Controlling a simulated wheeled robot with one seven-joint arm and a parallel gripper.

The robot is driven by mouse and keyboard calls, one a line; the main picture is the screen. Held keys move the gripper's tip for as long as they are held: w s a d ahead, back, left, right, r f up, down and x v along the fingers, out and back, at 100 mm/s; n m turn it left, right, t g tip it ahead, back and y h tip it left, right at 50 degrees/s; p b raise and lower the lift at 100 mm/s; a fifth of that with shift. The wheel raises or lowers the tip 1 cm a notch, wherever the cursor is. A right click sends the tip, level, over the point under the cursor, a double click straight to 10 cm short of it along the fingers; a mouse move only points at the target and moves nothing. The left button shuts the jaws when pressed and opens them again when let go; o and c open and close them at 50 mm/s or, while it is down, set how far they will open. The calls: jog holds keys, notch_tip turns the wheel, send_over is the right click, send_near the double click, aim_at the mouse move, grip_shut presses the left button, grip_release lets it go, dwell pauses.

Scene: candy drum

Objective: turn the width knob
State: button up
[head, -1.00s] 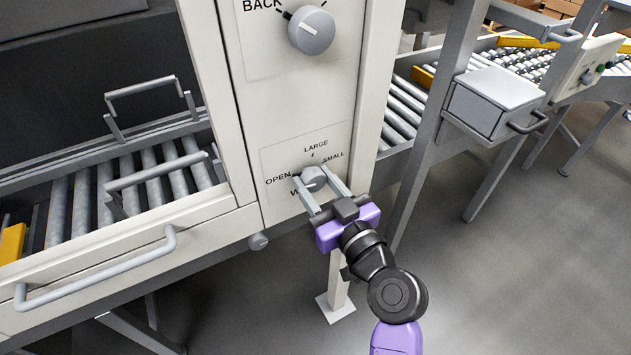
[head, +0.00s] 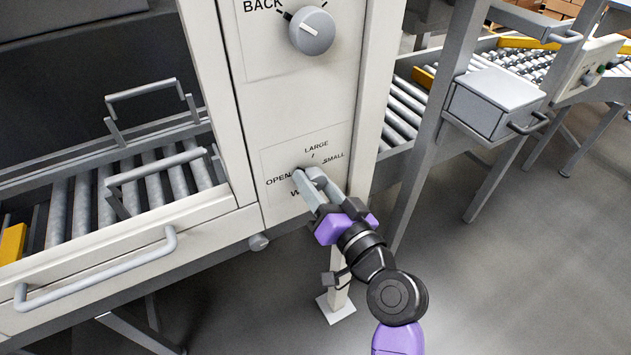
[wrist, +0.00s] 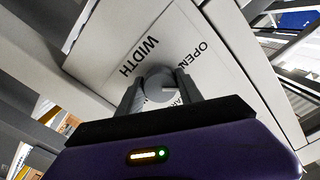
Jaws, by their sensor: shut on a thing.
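The width knob is a small round grey knob, seen in the wrist view (wrist: 158,84) with a light pointer mark on its face. It sits on a pale panel (head: 337,170) lettered OPEN, LARGE and SMALL; the word WIDTH shows in the wrist view. My gripper (head: 309,178) is at the panel, its two grey fingers closed on either side of the knob. It also shows in the wrist view (wrist: 158,92). In the head view the fingers largely hide the knob, so its exact pointing is hard to tell there.
A larger knob (head: 312,31) marked BACK sits above on the same machine. Left are a roller bed (head: 140,180) with grey handles and a bar handle (head: 95,268). A grey box (head: 497,97) on a post stands right. The floor at lower right is clear.

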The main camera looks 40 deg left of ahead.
jog(key=m+p, duration=0.2)
jog(key=m, duration=0.4)
jog(key=shift+r+m, duration=0.1)
jog(key=shift+m, duration=0.2)
jog(key=m+p, duration=0.1)
jog(key=m, duration=0.2)
jog(key=shift+p, duration=0.35)
jog(key=shift+m+p, duration=0.6)
jog(key=shift+m, duration=1.1)
jog(key=o, duration=1.4)
jog(key=v, duration=0.7)
jog(key=shift+s+d+b, duration=0.2)
jog(key=shift+d+b, duration=0.1)
jog(key=shift+d, duration=0.05)
